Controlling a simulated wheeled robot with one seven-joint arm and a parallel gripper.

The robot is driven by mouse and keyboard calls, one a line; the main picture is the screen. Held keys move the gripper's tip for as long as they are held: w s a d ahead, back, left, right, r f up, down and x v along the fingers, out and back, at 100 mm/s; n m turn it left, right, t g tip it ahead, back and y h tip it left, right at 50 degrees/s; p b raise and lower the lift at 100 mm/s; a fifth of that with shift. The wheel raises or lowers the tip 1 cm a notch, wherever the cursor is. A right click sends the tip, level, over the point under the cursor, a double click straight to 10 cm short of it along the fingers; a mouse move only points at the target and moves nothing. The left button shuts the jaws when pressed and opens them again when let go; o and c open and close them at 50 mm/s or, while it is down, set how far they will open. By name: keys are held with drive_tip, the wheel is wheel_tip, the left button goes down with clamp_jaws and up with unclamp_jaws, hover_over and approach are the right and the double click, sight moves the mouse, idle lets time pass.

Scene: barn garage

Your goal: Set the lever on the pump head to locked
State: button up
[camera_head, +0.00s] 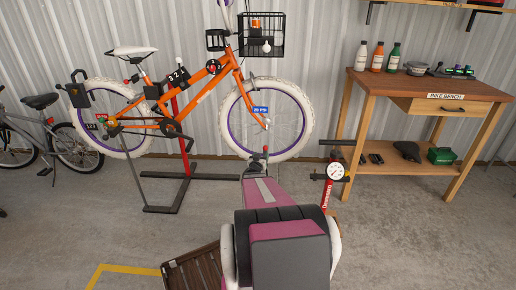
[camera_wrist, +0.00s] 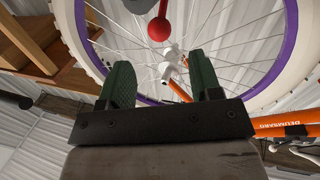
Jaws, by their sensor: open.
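A lever with a red ball knob (camera_head: 265,149) stands just beyond the end of my arm in the head view, at the lower rim of the bike's front wheel. In the wrist view the red knob (camera_wrist: 160,28) is at the top middle, on a red stem. The pump head's body is not clearly visible, and I cannot tell the lever's setting. My gripper (camera_wrist: 165,85) is open, with two green fingers apart and nothing between them. The knob appears beyond the fingertips, apart from them.
A floor pump with a round gauge (camera_head: 335,172) stands right of my arm. The orange bike (camera_head: 205,80) is on a repair stand (camera_head: 187,172). A wooden workbench (camera_head: 425,92) is at right, a slatted crate (camera_head: 195,268) at lower left. Floor at right is clear.

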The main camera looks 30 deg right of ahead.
sight(265, 149)
drive_tip(key=x, duration=1)
drive_tip(key=shift+w+d, duration=0.15)
drive_tip(key=c, duration=0.9)
